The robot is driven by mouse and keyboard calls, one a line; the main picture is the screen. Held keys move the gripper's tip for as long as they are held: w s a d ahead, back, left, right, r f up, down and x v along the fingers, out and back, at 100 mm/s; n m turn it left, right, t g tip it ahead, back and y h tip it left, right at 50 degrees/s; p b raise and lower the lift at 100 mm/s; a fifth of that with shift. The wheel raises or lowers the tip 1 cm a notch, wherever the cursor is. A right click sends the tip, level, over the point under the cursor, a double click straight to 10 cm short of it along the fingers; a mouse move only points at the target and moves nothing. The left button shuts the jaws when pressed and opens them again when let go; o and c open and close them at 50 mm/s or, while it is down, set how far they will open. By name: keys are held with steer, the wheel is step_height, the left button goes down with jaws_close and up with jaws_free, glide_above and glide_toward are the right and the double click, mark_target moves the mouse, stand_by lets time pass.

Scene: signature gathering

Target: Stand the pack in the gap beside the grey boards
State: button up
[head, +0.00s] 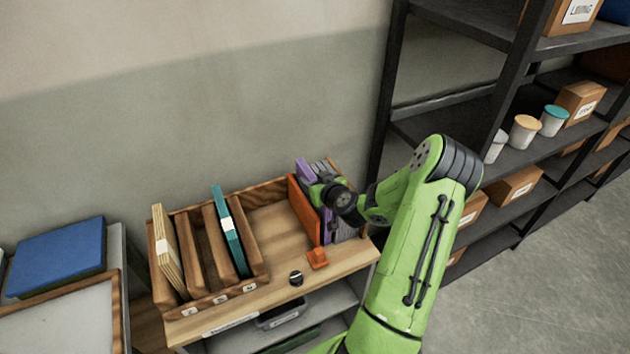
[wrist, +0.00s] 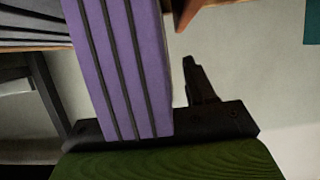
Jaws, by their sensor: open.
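A purple pack with dark stripes (head: 326,226) stands upright in the right part of the wooden rack, between an orange board (head: 304,210) and the grey boards (head: 345,228). Its purple top also shows behind my gripper. My gripper (head: 322,190) is open at the pack's upper part. In the wrist view the pack (wrist: 130,65) reaches close to the palm, and one dark finger stands to its right, a little apart from it. The other finger is hidden. The grey boards (wrist: 30,30) show at the upper left there.
The rack's left part has slots holding a tan board (head: 168,250) and a teal board (head: 230,230). A small orange block (head: 317,258) and a dark round item (head: 296,278) lie on the front ledge. Dark shelving (head: 500,100) stands at right. Bare wood lies mid-rack.

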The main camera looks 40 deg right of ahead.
steer(key=shift+r+p, duration=0.25)
steer(key=shift+p, duration=0.1)
steer(key=b+v, duration=0.2)
steer(key=v, duration=0.9)
steer(key=a+r+n+g+y, duration=0.3)
steer(key=a+n+g+y, duration=0.25)
steer(key=a, duration=1.35)
steer(key=s+a+r+m+g+h, duration=0.1)
steer(key=s+a+r, duration=0.3)
steer(key=s, duration=0.4)
steer(key=s+a+r+m+g, duration=0.1)
steer(key=s+a+r, duration=0.3)
steer(key=s, duration=0.4)
steer(key=shift+s+a+r+h, duration=0.2)
steer(key=shift+r+h, duration=0.15)
steer(key=shift+r, duration=0.4)
